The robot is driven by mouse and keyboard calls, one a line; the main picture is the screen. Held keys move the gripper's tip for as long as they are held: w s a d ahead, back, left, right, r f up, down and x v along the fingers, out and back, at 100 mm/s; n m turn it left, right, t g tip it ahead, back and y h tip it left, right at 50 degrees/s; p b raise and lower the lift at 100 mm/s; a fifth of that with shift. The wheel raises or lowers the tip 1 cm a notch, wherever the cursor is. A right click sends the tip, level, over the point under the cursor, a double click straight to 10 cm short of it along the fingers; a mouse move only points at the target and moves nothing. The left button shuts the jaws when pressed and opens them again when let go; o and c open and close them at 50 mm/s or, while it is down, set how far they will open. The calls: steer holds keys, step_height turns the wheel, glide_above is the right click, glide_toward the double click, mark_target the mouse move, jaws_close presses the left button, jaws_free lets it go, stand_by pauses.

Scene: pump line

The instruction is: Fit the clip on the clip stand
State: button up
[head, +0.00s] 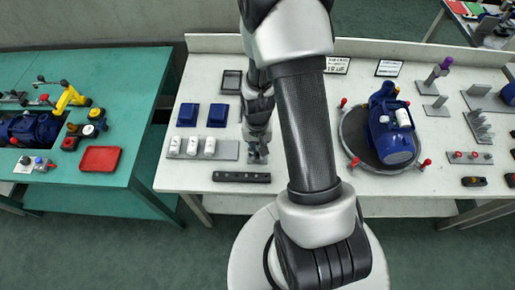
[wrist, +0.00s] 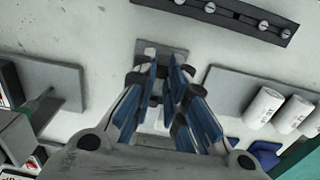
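My gripper (head: 257,155) points down over the white table, and it also shows in the wrist view (wrist: 165,66). Its blue-padded fingers are close together, with a narrow gap between the tips. The tips are over a small grey plate (wrist: 160,47), which may be the clip stand. I cannot make out a clip for sure; dark and pale parts show between the fingers, and I cannot tell whether they are a held thing. Whether the tips touch the plate is unclear.
A black bar with screws (head: 241,177) lies at the front edge. White cylinders stand on a grey plate (head: 228,151) to the left, with blue blocks (head: 218,115) behind. A blue pump (head: 389,135) sits on a round turntable to the right. My arm hides the table's middle.

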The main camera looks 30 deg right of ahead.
steer(key=o, duration=0.5)
steer(key=shift+o, duration=0.2)
steer(key=shift+r+p, duration=2.35)
steer(key=shift+r, duration=0.7)
step_height(320, 180, up, 12)
